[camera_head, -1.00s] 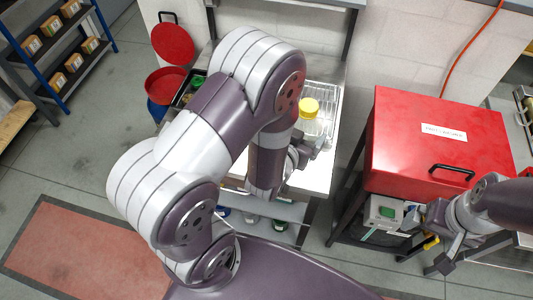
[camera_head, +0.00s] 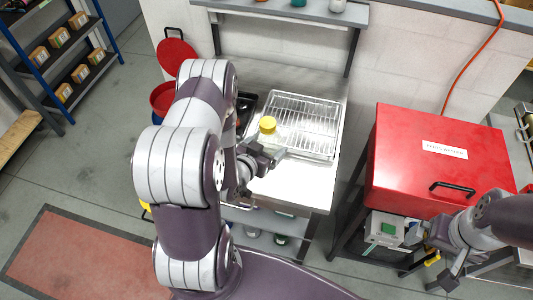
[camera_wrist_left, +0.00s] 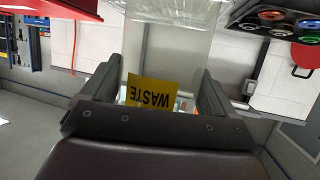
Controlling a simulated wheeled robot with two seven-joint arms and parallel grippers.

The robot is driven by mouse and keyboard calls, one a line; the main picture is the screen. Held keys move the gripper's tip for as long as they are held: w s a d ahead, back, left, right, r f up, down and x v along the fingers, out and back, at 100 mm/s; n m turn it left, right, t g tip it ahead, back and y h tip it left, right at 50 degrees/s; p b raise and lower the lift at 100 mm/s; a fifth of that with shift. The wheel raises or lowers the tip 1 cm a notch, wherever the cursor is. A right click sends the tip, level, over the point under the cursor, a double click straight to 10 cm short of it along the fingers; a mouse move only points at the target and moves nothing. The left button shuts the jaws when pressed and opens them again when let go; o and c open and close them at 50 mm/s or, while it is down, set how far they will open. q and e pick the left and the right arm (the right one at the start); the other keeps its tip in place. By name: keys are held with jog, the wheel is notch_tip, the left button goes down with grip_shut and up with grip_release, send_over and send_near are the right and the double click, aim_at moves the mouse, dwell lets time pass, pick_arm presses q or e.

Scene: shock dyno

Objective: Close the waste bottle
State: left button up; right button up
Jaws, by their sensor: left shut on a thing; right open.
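The waste bottle is a clear vessel with a round yellow top (camera_head: 267,124); it stands at the left edge of the wire-rack tray in the head view. In the left wrist view the clear bottle (camera_wrist_left: 168,45) and its yellow WASTE label (camera_wrist_left: 152,93) are between my fingers, label upside down. My left gripper (camera_head: 269,157) is shut on the bottle. I cannot tell whether the yellow top is seated tightly, nor whether the bottle touches the bench. My right gripper (camera_head: 441,268) is open and empty, low in front of the red box.
A wire-rack tray (camera_head: 334,151) lies on the steel bench (camera_head: 305,190), whose front part is clear. A dark tray of coloured caps shows in the left wrist view (camera_wrist_left: 285,22). A red box (camera_head: 425,165) stands to the right, a red bin (camera_head: 163,98) behind left.

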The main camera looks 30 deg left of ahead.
pick_arm(q)
jog(key=shift+s+f, duration=0.1)
jog(key=shift+f, duration=0.2)
notch_tip(320, 180, down, 3)
jog(key=shift+r+p, duration=0.2)
jog(key=shift+p, duration=0.15)
jog(key=shift+f, duration=0.4)
